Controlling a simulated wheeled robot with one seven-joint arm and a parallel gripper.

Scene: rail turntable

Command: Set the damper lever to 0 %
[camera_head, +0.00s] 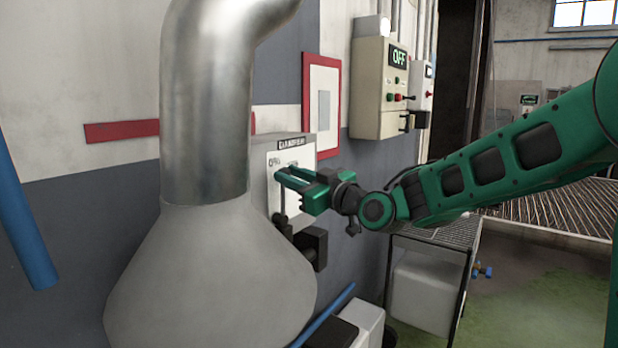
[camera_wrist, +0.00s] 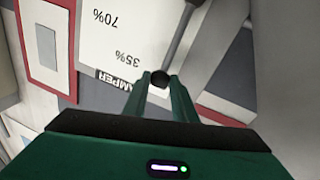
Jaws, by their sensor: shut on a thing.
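The damper panel (camera_head: 292,155) is a grey box on the wall with a white scale face, beside the big metal duct. In the head view "0%" reads at its upper left. The wrist view shows the scale face (camera_wrist: 125,40) upside down, with "35%" and "70%" readable. The damper lever (camera_head: 281,203) is a thin rod pointing up from a dark block; its black knob (camera_wrist: 160,78) shows in the wrist view. My gripper (camera_head: 281,176) is shut on the lever at its knob end, on the 0% side of the 35% mark. The lever's exact reading is hidden by the fingers.
The metal duct (camera_head: 205,110) with its wide cone stands close left of the panel. A red-framed board (camera_head: 321,105) and an electrical box (camera_head: 379,85) reading "OFF" hang on the wall to the right. A wire-topped rack (camera_head: 440,232) stands below my arm.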

